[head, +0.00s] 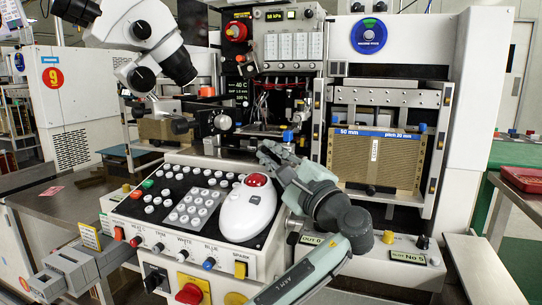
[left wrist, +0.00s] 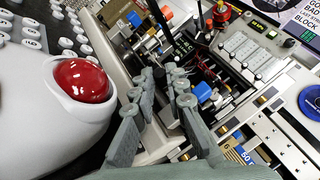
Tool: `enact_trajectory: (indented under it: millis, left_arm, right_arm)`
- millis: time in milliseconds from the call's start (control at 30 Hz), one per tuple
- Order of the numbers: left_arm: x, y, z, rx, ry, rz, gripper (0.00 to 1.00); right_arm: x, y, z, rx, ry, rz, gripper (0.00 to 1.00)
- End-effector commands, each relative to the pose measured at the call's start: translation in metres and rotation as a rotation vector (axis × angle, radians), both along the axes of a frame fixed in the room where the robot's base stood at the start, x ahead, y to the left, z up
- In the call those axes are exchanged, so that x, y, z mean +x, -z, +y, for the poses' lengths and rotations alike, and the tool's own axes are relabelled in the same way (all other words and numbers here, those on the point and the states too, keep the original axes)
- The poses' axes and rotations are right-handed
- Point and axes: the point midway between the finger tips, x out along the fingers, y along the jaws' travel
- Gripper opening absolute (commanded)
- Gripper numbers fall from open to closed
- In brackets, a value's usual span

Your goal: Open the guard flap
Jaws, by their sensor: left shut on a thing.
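The bonding machine's dark work opening (head: 283,100) is at the middle of the head view. I cannot clearly make out the guard flap or how far it stands open. My left gripper (head: 268,154) reaches up from the lower right to the front of the opening, right of the white mouse-like controller. In the left wrist view its fingers (left wrist: 164,80) close on a small dark part, mostly hidden between the tips. I cannot tell if this part belongs to the flap. A blue knob (left wrist: 205,94) is close beside the right finger. My right gripper is out of view.
The white controller with its red dome (head: 256,180) sits close left of my left gripper, on a button panel (head: 185,200). A microscope (head: 150,40) overhangs at the upper left. A brown magazine (head: 375,160) in a metal frame stands to the right.

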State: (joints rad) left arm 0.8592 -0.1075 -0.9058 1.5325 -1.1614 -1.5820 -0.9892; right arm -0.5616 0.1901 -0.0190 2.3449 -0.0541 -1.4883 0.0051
Motion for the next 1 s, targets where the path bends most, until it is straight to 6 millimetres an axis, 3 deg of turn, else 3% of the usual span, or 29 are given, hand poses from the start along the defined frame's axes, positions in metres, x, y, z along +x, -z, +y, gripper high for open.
enact_trajectory:
  millis: [33,200,567,1000]
  left_arm:
    - [0.0,0.0,0.0,-0.001,0.0,0.001,0.14]
    - [0.0,0.0,0.0,-0.001,0.0,0.001,0.34]
    - [-0.004,0.002,-0.003,-0.001,0.001,0.002,0.34]
    - [-0.072,0.022,-0.049,-0.001,0.003,0.003,0.34]
  right_arm:
    - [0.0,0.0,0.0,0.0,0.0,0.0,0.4]
    - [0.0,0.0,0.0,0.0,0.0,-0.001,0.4]
    - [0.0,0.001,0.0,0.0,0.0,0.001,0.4]
    - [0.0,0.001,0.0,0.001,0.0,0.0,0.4]
